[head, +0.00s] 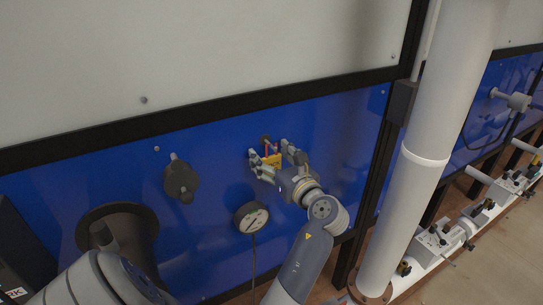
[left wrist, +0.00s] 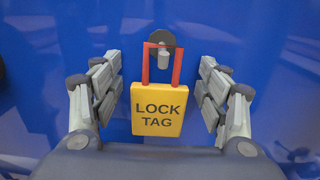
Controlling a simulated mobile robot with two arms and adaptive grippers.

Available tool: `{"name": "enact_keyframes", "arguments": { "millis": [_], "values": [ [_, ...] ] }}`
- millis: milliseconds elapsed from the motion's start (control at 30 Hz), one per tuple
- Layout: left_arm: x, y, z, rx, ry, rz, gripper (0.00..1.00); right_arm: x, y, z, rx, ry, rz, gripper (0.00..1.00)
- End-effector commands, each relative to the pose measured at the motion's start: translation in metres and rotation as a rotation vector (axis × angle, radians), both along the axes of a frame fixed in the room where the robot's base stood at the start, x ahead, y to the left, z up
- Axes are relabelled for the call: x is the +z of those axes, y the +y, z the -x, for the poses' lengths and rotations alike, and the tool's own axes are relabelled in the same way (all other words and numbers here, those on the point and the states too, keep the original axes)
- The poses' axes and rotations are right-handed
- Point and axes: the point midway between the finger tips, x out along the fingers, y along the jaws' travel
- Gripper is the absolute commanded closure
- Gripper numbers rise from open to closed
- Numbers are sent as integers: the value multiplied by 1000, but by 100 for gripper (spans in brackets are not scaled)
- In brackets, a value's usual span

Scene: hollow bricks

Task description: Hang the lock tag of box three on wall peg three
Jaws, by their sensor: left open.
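The lock tag (left wrist: 158,112) is a yellow block with a red shackle and the words LOCK TAG. It hangs upright at a grey wall peg (left wrist: 163,62) with a dark round base on the blue wall. The peg shows inside the shackle loop. My left gripper (left wrist: 160,75) is open, with its fingers on either side of the tag and a visible gap on each side. In the head view the tag (head: 272,161) sits between the fingers of my left gripper (head: 268,151). No number is readable on the peg, and I cannot identify box three. My right gripper is not in view.
A dark valve-like fitting (head: 181,179) and a round gauge (head: 252,217) with a cable are on the blue wall (head: 340,130). A large white pipe (head: 419,155) stands to the right. Beyond it is a low white bench (head: 430,257) with several fittings.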

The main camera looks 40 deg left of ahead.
Motion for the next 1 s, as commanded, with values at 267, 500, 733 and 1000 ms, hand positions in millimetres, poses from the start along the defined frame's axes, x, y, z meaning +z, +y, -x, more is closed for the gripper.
{"name": "enact_keyframes", "arguments": {
  "millis": [267, 500, 733, 1000],
  "values": [
    [15, 0, 0, 0, -5, 1, 32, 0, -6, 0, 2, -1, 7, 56],
    [61, 0, 0, 0, -7, 1, 32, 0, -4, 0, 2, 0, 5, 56],
    [93, 0, 0, 0, -4, 1, 32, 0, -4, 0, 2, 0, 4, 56],
    [100, 0, 0, 0, 0, 0, 32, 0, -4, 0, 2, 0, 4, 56]
  ]
}}
